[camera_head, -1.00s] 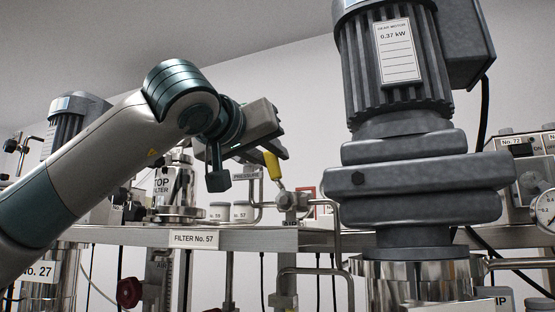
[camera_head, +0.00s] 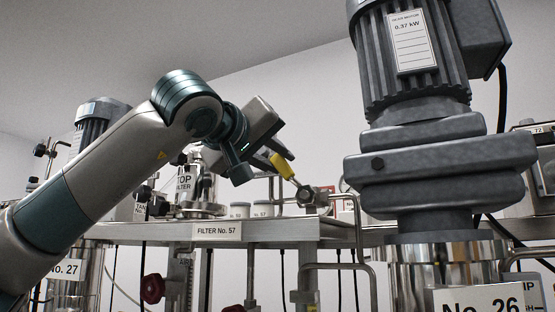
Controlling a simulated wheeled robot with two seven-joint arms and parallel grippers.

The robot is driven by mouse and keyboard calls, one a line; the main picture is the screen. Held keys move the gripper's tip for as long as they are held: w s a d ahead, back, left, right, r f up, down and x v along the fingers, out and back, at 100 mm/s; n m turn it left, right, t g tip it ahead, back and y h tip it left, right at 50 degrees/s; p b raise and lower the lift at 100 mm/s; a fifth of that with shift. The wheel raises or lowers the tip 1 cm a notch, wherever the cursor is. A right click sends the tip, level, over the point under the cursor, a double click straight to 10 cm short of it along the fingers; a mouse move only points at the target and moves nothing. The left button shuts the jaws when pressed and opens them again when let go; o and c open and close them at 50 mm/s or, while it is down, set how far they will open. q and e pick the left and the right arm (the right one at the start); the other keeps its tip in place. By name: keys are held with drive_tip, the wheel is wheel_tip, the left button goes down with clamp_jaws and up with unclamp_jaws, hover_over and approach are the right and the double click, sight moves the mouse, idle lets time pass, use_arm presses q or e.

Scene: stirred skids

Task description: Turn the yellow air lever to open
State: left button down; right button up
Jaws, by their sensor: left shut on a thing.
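The yellow air lever (camera_head: 282,166) sits at the end of a stem on a metal valve (camera_head: 314,196), behind the shelf edge. It leans up and to the left from the valve. My left gripper (camera_head: 268,158) comes in from the left and is shut on the lever's upper end. The gripper body hides part of the grip. My right gripper is not in view.
A large grey gear motor (camera_head: 438,160) stands close on the right, above a steel vessel marked No. 26. A shelf labelled FILTER No. 57 (camera_head: 217,231) runs below my gripper. A steel filter housing (camera_head: 190,190) stands behind my forearm. Bent pipes (camera_head: 340,267) run below the valve.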

use_arm(q)
drive_tip(key=c, duration=1.6)
unclamp_jaws()
drive_tip(key=shift+o, duration=0.2)
drive_tip(key=shift+s, duration=0.1)
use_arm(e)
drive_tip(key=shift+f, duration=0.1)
